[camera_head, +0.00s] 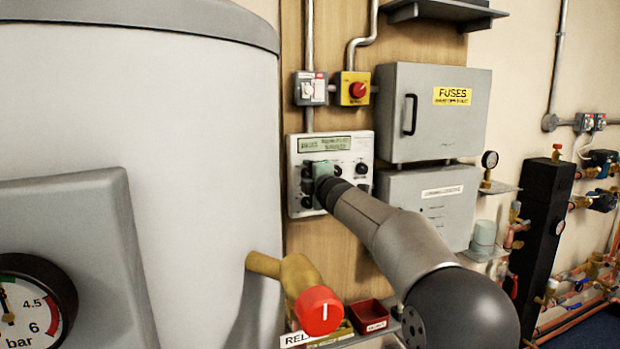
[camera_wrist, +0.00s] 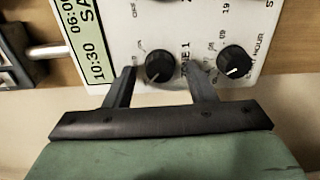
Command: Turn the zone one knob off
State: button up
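The zone one knob (camera_wrist: 160,66) is a round black dial on the white control panel (camera_head: 361,145), beside a partly hidden "ZONE 1" label. A small pale mark shows on its face, but I cannot read its setting. My gripper (camera_wrist: 161,76) is open, with one dark finger on each side of this knob in the wrist view. A gap shows around the knob, and I cannot tell whether either fingertip touches it. In the head view my green gripper (camera_head: 322,170) is at the panel's lower middle and hides its fingers and the knob.
Another black knob (camera_wrist: 235,61) sits close to the right finger. A panel display (camera_wrist: 88,40) is at the left. Around the panel are a grey fuse box (camera_head: 434,110), a yellow box with red button (camera_head: 357,89) and a white tank (camera_head: 140,110). A red-handled valve (camera_head: 318,309) stands below.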

jog(key=shift+s, duration=0.1)
jog(key=b+v, duration=0.4)
jog(key=v, duration=1.3)
jog(key=shift+s+d, duration=0.15)
jog(key=s+d+f+m+g+h+p, duration=0.1)
jog(key=s+d+f+m+g+h, duration=0.25)
jog(key=s+d+f+m, duration=0.3)
jog(key=s+d+f+m+g+h+p, duration=0.2)
jog(key=s+d+f+m+h, duration=0.25)
jog(key=d+f+m, duration=0.35)
jog(key=s+f+m+g, duration=0.2)
jog(key=s+f, duration=0.3)
jog(key=s, duration=0.3)
jog(key=s+f+m+g+p, duration=0.1)
jog(key=s+f+m+g, duration=0.2)
jog(key=s, duration=0.6)
jog(key=s+f+m+g+p, duration=0.1)
jog(key=s+f+m+g, duration=0.2)
jog(key=s+f+g, duration=0.2)
jog(key=s+f, duration=0.2)
jog(key=s, duration=0.2)
jog(key=shift+f, duration=0.25)
jog(key=shift+a, duration=0.15)
